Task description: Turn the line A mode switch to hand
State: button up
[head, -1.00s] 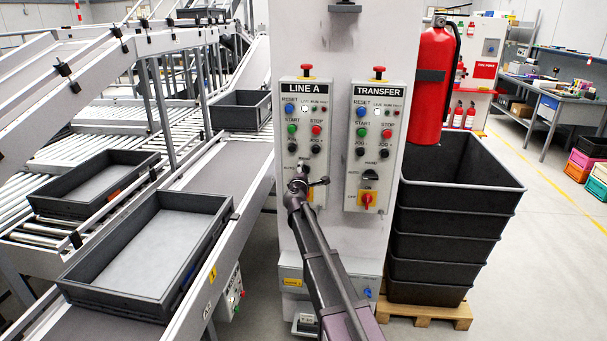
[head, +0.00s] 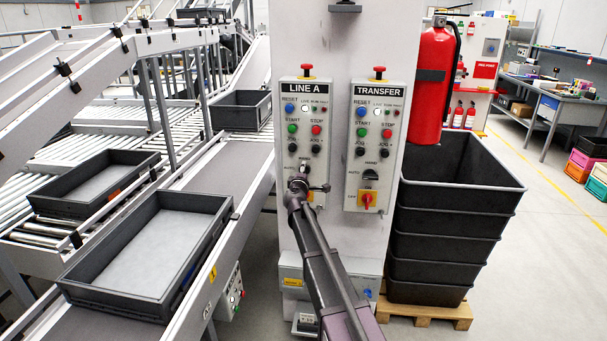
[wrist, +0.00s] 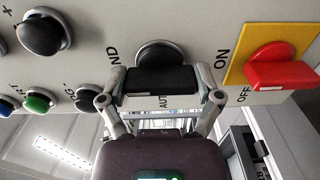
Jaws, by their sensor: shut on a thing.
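The LINE A panel (head: 304,125) is on the left of the white column, with its name plate on top. Its mode switch is mostly hidden behind my gripper (head: 301,179) in the head view. In the wrist view the switch (wrist: 160,53) shows as a dark round knob on the panel, with the end of a HAND label on its left and AUTO below it, partly covered. My gripper (wrist: 161,88) is shut on the knob's handle, its fingers close to the panel.
In the wrist view a red rotary switch (wrist: 282,68) on a yellow plate sits right of the mode switch, and a black button (wrist: 43,34) sits left. The TRANSFER panel (head: 375,145) is close on the right. Conveyors with grey trays (head: 150,255) lie left.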

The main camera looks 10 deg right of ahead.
jog(key=o, duration=0.9)
jog(key=shift+w, duration=0.1)
jog(key=v, duration=1.2)
jog(key=s+d+f+m+g+h+p, duration=0.1)
jog(key=s+d+f+m+g, duration=0.4)
jog(key=s, duration=0.3)
jog(key=s+d+f+m+g+h+p, duration=0.1)
jog(key=s+d+f+m+g, duration=0.35)
jog(key=s+m, duration=0.2)
jog(key=s+a+f+m+g+y, duration=0.1)
jog(key=s+a+f+g+y, duration=0.1)
jog(key=s, duration=0.4)
jog(key=s+a+f+g+y, duration=0.1)
jog(key=s+a+g+y, duration=0.1)
jog(key=s, duration=0.5)
jog(key=s+a+f+m+g+y+p, duration=0.1)
jog(key=s+a+f+g+y, duration=0.1)
jog(key=s, duration=0.5)
jog(key=shift+s+a+f+m+g+y, duration=0.15)
jog(key=shift+f+m+g+y, duration=0.2)
jog(key=shift+g+y, duration=0.5)
